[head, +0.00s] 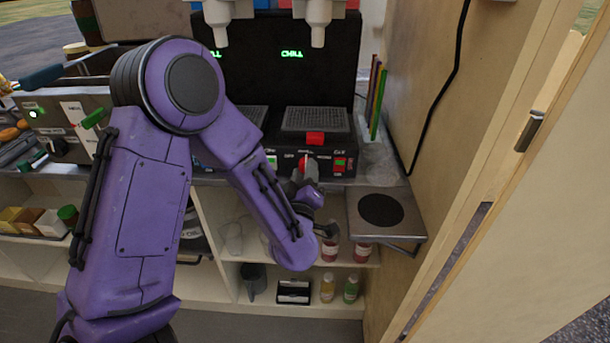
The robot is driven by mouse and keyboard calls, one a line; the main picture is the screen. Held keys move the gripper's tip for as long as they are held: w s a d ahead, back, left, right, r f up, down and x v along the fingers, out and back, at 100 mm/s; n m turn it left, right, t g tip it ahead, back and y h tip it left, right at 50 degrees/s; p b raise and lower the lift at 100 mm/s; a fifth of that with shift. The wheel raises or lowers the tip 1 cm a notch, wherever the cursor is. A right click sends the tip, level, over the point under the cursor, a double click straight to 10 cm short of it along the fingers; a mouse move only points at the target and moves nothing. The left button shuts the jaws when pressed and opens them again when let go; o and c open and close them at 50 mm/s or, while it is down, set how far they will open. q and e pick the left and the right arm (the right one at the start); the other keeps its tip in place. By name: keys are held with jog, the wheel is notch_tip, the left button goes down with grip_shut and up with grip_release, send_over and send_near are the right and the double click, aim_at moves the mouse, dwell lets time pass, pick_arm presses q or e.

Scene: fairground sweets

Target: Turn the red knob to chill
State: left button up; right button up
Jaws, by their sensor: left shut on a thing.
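The red knob (303,162) is on the front panel of the black drinks machine (340,80) at the counter. My left gripper (304,172) is at the knob and shut on it; its fingers and wrist hide most of the knob and part of the panel lettering. A green display (292,54) on the machine, above the knob, reads CHILL. A second green display (215,53) to its left is partly hidden by my purple arm; its visible letters end in LL. My right gripper is not in view.
A red-and-green switch (339,164) sits right of the knob. White spouts (318,22) hang above a drip grid (315,119) with a red tab (315,138). A side shelf with a black disc (380,210) juts out at right. Bottles (351,289) stand on shelves below.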

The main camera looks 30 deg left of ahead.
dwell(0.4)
pick_arm(q)
jog(key=o, duration=1)
jog(key=p+v, duration=0.4)
jog(key=v, duration=0.6)
jog(key=shift+s+d, duration=0.15)
